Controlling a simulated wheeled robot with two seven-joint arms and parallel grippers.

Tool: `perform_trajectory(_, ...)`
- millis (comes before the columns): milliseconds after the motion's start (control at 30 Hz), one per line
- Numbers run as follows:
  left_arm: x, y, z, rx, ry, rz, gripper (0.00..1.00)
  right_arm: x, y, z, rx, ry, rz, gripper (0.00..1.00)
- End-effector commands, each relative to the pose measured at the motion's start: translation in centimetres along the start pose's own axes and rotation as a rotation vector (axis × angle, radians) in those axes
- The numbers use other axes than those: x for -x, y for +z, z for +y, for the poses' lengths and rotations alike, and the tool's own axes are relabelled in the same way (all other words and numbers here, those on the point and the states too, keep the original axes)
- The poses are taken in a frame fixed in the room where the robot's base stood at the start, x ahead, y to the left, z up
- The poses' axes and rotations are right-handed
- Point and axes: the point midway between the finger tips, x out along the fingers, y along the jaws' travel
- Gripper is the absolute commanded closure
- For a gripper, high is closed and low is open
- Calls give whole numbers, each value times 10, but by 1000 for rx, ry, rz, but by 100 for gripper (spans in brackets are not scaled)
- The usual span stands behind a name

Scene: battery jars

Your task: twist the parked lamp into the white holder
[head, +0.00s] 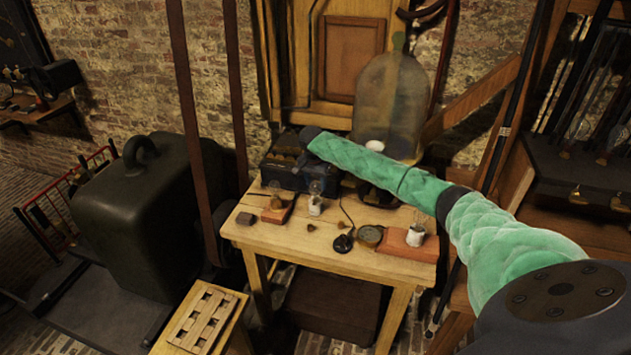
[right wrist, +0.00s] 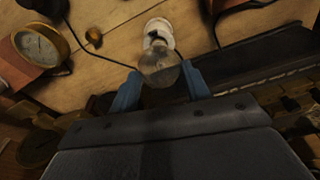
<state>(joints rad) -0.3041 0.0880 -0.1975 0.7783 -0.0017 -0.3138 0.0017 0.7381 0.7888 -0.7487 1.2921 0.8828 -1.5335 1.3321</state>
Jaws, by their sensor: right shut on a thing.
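A clear glass lamp (head: 316,187) stands over the white holder (head: 315,206) on the wooden table. My right gripper (right wrist: 160,88) has its blue fingers on either side of the lamp's glass bulb, which shows in the right wrist view (right wrist: 160,66). It is shut on the lamp. The white holder (right wrist: 158,30) shows just beyond the bulb. The bulb hides the joint between them, so I cannot tell how far the lamp sits in it. In the head view the gripper is mostly hidden at the end of my green-sleeved arm. My left gripper is not in view.
A second bulb in a white base (head: 415,236) stands on a red block at the table's right. A round dial (head: 371,234) and a black knob (head: 343,243) sit near the front. A dark box (head: 284,172) and a glass jar (head: 390,100) stand behind.

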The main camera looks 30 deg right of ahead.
Motion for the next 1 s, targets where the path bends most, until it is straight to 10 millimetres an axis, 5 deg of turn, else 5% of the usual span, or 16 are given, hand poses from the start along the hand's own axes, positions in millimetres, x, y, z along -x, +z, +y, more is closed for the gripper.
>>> perform_trajectory(133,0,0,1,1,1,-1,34,0,0,0,0,0,0,80)
perform_trajectory(233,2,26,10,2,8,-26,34,1,0,0,-4,0,0,80)
perform_trajectory(1000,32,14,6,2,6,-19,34,2,1,-1,-225,26,-2,80)
